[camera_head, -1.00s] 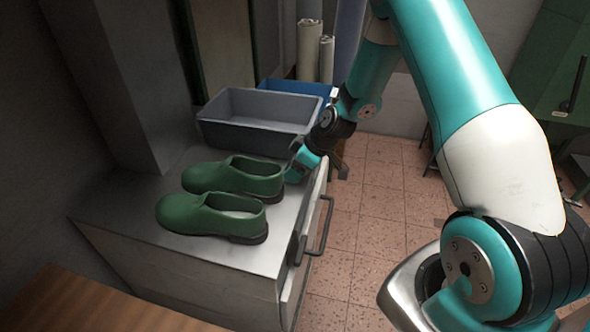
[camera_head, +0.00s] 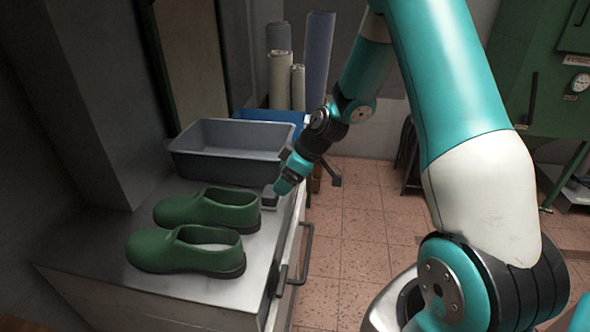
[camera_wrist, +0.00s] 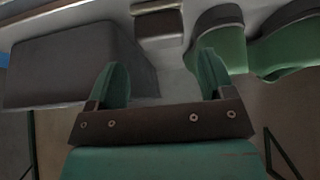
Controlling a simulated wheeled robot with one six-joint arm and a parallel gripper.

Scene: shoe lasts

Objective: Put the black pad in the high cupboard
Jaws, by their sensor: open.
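A small dark block (camera_wrist: 158,24), perhaps the black pad, lies on the counter between the grey tub and the green shoes in the wrist view, which looks upside down. In the head view a small grey shape (camera_head: 268,195) sits beside the back shoe at my gripper's tip; I cannot tell if it is the same thing. My gripper (camera_wrist: 163,78) is open and empty, its two green fingers apart and the block beyond them. In the head view my gripper (camera_head: 281,190) hangs over the counter's right edge. I cannot make out a high cupboard.
Two green shoes (camera_head: 190,250) stand on the grey counter (camera_head: 110,250), with a grey tub (camera_head: 235,152) behind them. A drawer handle (camera_head: 306,255) juts out on the right. Rolls (camera_head: 280,80) stand at the back. A green cabinet (camera_head: 545,100) is far right. The tiled floor (camera_head: 350,230) looks clear.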

